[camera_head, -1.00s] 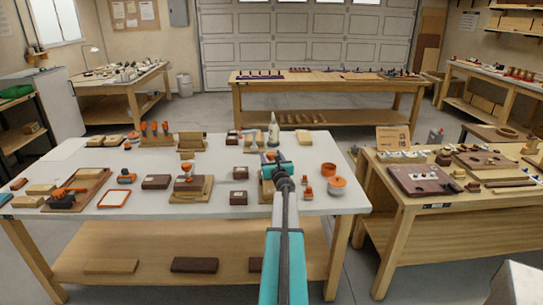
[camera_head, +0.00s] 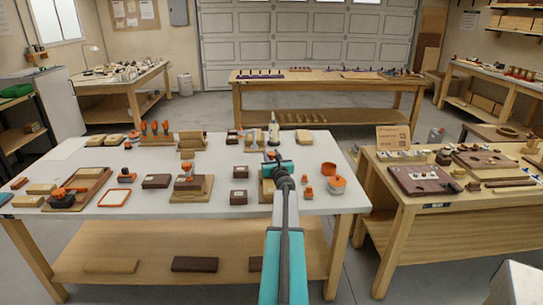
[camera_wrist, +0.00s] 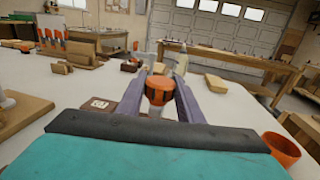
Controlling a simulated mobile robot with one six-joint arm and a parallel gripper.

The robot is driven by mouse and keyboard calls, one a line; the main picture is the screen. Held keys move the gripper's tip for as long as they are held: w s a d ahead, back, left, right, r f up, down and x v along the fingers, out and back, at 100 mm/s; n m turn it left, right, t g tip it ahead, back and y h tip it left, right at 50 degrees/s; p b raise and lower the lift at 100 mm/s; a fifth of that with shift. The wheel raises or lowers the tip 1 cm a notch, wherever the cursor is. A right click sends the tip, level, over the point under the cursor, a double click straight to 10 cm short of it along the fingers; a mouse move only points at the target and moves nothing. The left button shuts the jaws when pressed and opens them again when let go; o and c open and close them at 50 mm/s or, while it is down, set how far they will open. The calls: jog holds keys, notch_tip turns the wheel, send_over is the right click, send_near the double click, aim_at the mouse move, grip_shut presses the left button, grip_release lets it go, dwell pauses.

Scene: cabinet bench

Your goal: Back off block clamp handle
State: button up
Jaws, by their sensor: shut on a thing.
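My gripper (camera_wrist: 159,78) reaches over the white table. In the wrist view its two purple fingers are shut on an orange and black clamp handle (camera_wrist: 158,91), one finger on each side. In the head view my gripper (camera_head: 279,168) is at the right part of the table, and my arm hides the handle. A wooden base (camera_head: 266,190) shows in part just left of my arm; most of the clamp is hidden there. I cannot tell how far the handle is turned.
An orange bowl (camera_wrist: 282,148) stands close on the right. A pale bottle (camera_head: 274,131) stands behind my gripper. Dark brown blocks (camera_head: 238,197) lie to the left.

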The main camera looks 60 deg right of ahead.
jog(key=shift+r+n+t+y+p, duration=0.1)
jog(key=shift+n+t+y+p, duration=0.55)
jog(key=shift+p, duration=0.45)
jog(key=n+t+y+p, duration=0.1)
jog(key=n+y+p, duration=0.1)
jog(key=shift+t+y, duration=0.35)
jog(key=n+y, duration=0.1)
jog(key=n+t+y, duration=0.1)
jog(key=y, duration=0.1)
jog(key=n+y, duration=0.1)
jog(key=shift+d+f+t, duration=0.1)
jog(key=shift+f+t, duration=0.2)
jog(key=shift+n+t+y, duration=0.3)
jog(key=shift+n+y, duration=0.75)
jog(key=shift+y, duration=0.85)
jog(key=shift+n+y, duration=0.3)
jog(key=shift+y, duration=0.2)
jog(key=shift+a+r+n+y, duration=0.1)
jog(key=shift+a+n+y, duration=0.2)
jog(key=shift+y, duration=0.2)
jog(key=o, duration=1.1)
jog(key=shift+c, duration=0.2)
jog(key=shift+d, duration=0.1)
